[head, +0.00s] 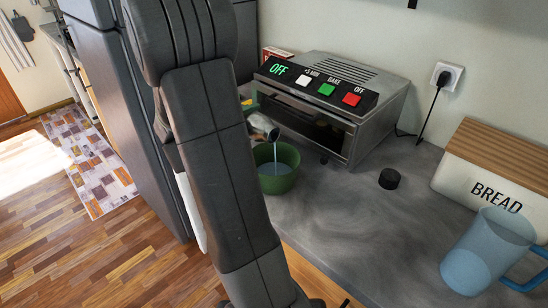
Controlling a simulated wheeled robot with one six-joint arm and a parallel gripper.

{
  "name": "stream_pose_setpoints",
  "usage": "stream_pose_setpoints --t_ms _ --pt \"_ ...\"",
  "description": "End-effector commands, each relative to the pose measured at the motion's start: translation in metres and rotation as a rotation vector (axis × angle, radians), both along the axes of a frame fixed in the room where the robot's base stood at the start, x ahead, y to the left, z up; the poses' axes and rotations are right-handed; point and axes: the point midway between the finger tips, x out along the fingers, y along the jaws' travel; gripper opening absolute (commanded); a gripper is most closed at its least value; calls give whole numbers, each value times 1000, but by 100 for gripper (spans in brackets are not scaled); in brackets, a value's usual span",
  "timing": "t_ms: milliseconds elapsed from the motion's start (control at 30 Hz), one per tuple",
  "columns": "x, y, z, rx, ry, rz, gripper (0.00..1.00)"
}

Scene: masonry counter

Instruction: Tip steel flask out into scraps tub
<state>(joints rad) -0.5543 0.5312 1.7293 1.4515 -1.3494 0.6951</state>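The steel flask (262,127) is tipped in the air, its mouth end pointing down to the right. A thin pale stream runs from its mouth into the green tub (286,181) below. The tub stands upright on the grey counter in front of the oven and has pale bluish liquid inside. My arm crosses the picture in front of the flask's rear part and hides my gripper's fingers. The flask hangs clear of the counter at the end of my arm, so my gripper is shut on it.
A toaster oven (330,105) stands behind the tub. A small black cap-like piece (389,179) lies on the counter (350,230). A bread bin (500,175) and a blue translucent jug (482,255) stand at the right. The counter's middle is mostly free.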

Motion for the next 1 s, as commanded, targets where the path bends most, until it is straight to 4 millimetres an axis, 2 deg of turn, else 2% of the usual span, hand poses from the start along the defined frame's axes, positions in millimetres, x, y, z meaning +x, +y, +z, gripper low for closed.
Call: stream_pose_setpoints --t_ms 1000 --pt "0 -1 0 21 -22 -1 23"
